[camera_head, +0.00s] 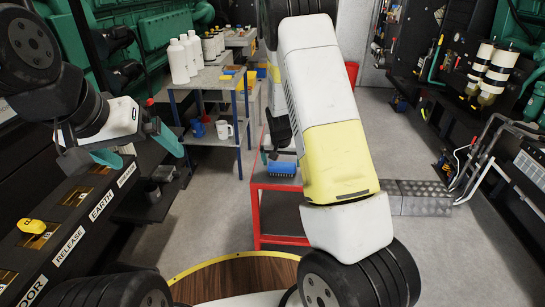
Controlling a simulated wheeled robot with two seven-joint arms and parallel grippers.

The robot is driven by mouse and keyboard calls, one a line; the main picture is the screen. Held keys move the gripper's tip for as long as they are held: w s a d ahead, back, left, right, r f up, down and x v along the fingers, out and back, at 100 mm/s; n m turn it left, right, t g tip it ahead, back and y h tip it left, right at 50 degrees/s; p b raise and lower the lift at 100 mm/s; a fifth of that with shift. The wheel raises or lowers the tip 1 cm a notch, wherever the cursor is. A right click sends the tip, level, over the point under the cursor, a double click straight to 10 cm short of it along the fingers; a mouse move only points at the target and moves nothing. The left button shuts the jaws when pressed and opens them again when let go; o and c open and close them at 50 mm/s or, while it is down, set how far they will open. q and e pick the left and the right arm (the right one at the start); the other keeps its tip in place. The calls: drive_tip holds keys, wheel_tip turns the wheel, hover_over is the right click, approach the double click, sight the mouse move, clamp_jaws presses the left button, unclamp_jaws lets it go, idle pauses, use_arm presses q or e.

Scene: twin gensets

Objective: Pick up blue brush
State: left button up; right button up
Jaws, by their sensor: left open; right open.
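The blue brush (282,169), a small blue block with dark bristles, lies on the red-framed table (274,187) near the middle of the view. My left gripper (138,148) is open and empty at the left, its teal fingertips apart, above the labelled black panel and well away from the brush. My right gripper (279,150) is largely hidden behind my own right arm. Only a dark part and a thin teal edge show, just above and behind the brush. I cannot see contact between them.
A blue-framed shelf (208,78) with white bottles (185,55), a blue mug (197,128) and a white mug (224,130) stands behind, left of the red table. A labelled panel (72,232) runs along the left. Grey floor (218,215) is clear between them.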

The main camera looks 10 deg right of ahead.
sight(282, 164)
drive_tip(key=x, duration=0.3)
drive_tip(key=shift+f, duration=0.1)
drive_tip(key=c, duration=1.1)
drive_tip(key=shift+r, duration=0.65)
drive_tip(key=v, duration=0.2)
drive_tip(key=shift+s+d+r, duration=0.1)
drive_tip(key=shift+s+r, duration=0.15)
drive_tip(key=shift+r, duration=0.05)
drive_tip(key=s, duration=0.5)
drive_tip(key=s+a+r, duration=0.1)
drive_tip(key=s, duration=0.8)
drive_tip(key=shift+s+a+r, duration=0.15)
drive_tip(key=shift+s, duration=0.25)
